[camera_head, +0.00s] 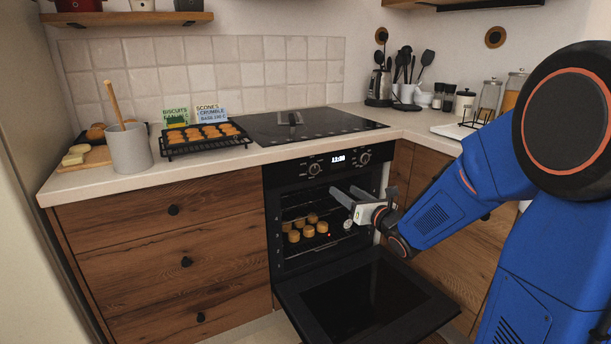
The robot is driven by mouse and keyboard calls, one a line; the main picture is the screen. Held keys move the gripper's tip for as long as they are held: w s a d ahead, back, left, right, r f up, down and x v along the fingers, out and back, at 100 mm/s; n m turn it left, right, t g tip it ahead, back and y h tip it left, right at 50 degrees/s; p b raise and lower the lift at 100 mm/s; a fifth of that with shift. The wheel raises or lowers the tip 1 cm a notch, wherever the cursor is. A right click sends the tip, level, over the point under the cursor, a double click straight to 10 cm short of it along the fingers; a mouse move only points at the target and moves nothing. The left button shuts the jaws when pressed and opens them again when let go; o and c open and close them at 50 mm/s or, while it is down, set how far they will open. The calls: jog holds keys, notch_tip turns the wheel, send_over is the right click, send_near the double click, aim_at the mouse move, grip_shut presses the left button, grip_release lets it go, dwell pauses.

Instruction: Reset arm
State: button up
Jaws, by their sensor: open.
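My gripper (345,194) is at the right side of the oven opening, on the end of my blue arm. Its two grey fingers are apart, with nothing visible between them. They point left and slightly up, in front of the upper part of the oven cavity. The oven (272,207) is open, and its dark door (365,305) is folded down below my gripper. Several golden round baked pieces (308,231) sit on a rack inside the oven, below and left of the fingers.
A cooling rack with golden pieces (205,137) stands on the counter (90,182), beside a grey crock (129,150). Recipe cards stand behind it. A black hob (330,123) is above the oven. Jars (465,103) and utensils stand at the back right. Wooden drawers (150,235) are at left.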

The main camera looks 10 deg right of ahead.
jog(key=s+d+f+m+g+h, duration=0.1)
jog(key=s+d+m+g+h, duration=0.2)
jog(key=s+m, duration=0.55)
jog(key=s+d+m+g+h, duration=0.2)
jog(key=s+m+g+h, duration=0.3)
jog(key=m, duration=0.7)
jog(key=s+a+f+m+g+y, duration=0.1)
jog(key=s+a+f+m+g, duration=0.1)
jog(key=s+m, duration=0.6)
jog(key=s+a+f+m+g+y, duration=0.1)
jog(key=s+m, duration=0.8)
jog(key=s, duration=0.9)
jog(key=shift+a+f+g, duration=0.35)
jog(key=shift+f+g, duration=0.25)
jog(key=shift+g, duration=0.1)
